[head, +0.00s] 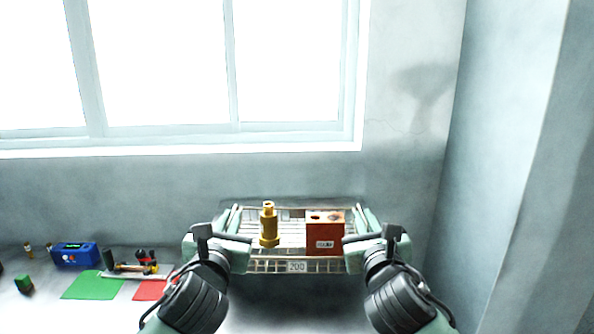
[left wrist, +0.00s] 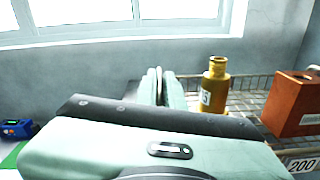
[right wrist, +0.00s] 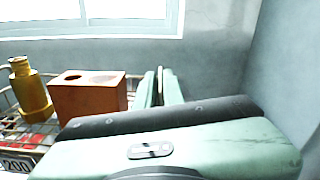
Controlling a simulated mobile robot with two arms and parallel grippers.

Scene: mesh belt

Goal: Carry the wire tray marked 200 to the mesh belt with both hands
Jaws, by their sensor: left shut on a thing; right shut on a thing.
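The wire tray (head: 268,265) with a label reading 200 is held between my two grippers in the head view. A brass, bottle-shaped fitting (head: 269,228) stands upright in it, left of centre. A red-brown block (head: 325,240) with holes in its top and a small label sits to the right of the fitting. My left gripper (head: 236,232) is shut on the tray's left side. My right gripper (head: 362,230) is shut on its right side. In both wrist views the gripper body hides much of the grip. The mesh belt cannot be made out in these frames.
A windowed wall stands behind the tray, and another wall (head: 510,150) rises at the right.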

